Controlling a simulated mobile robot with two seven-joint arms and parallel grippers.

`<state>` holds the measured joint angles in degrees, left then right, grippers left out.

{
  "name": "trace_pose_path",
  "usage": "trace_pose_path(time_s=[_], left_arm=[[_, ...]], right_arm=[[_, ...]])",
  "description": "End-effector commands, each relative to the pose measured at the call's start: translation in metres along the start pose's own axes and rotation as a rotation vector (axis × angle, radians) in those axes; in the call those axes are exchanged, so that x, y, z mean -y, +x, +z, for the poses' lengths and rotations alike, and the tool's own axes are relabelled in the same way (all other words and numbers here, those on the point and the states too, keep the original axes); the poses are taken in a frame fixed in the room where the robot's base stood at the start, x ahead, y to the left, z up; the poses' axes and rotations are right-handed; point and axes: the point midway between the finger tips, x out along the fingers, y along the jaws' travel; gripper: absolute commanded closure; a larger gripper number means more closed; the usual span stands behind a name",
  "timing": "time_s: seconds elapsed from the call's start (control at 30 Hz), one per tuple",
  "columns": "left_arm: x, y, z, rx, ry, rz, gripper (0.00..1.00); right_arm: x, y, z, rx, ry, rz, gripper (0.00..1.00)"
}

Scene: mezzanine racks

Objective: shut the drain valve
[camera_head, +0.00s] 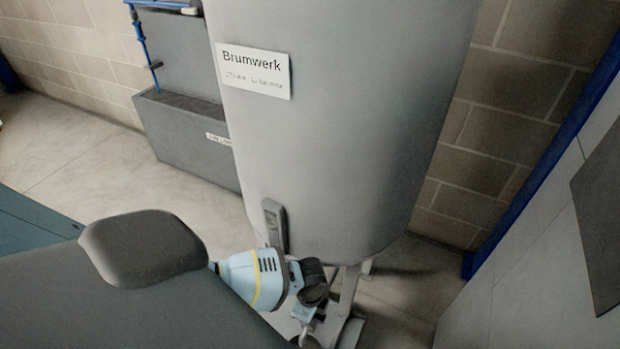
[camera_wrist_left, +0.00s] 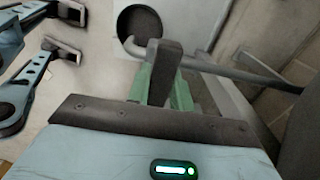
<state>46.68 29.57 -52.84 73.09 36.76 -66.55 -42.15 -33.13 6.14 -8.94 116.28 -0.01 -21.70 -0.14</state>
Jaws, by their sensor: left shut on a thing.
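In the left wrist view my left gripper (camera_wrist_left: 165,90) has its green-tipped fingers on both sides of a dark grey upright lever (camera_wrist_left: 168,58), and it is shut on that lever. A grey curved pipe (camera_wrist_left: 210,64) and a dark round opening (camera_wrist_left: 140,24) lie behind it. In the head view my left arm reaches from the left to below the grey tank (camera_head: 340,130); the fingertips and the lever are hidden there. My right gripper (camera_wrist_left: 68,32) shows at the left of the wrist view, its light blue fingers apart and empty.
The tank carries a white Brumwerk label (camera_head: 254,71) and stands on pale legs (camera_head: 350,290). A dark grey trough (camera_head: 185,140) stands behind it at left. Grey panels with a blue post (camera_head: 545,165) bound the right side. Pale floor (camera_head: 75,145) is clear at left.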

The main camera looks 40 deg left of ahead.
Motion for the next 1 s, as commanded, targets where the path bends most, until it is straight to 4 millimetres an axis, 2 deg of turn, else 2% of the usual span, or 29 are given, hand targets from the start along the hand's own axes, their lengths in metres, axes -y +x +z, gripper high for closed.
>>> trace_pose_path(time_s=[0.47,0.5,0.63,0.9,1.0], left_arm=[[-0.0001,-0.0001,-0.0005,-0.001,0.016,0.0,1.0],[-0.0001,-0.0001,-0.0005,-0.001,0.016,0.0,0.73],[-0.0001,-0.0001,-0.0004,0.0,0.015,0.0,0.56],[0.0,-0.0006,-0.0003,0.0,0.013,-0.001,0.56],[0.0005,-0.0065,-0.0003,-0.001,0.013,-0.002,0.56]], right_arm=[[-0.0002,0.0001,-0.0001,0.0,0.0,0.0,0.64],[-0.0002,0.0001,-0.0001,0.0,0.0,0.0,0.64],[-0.0002,0.0001,0.0,0.0,0.0,0.0,0.64],[-0.0002,0.0,-0.0003,0.0,0.0,0.0,0.64],[-0.0002,-0.0011,-0.0026,-0.003,-0.001,0.001,0.64]])
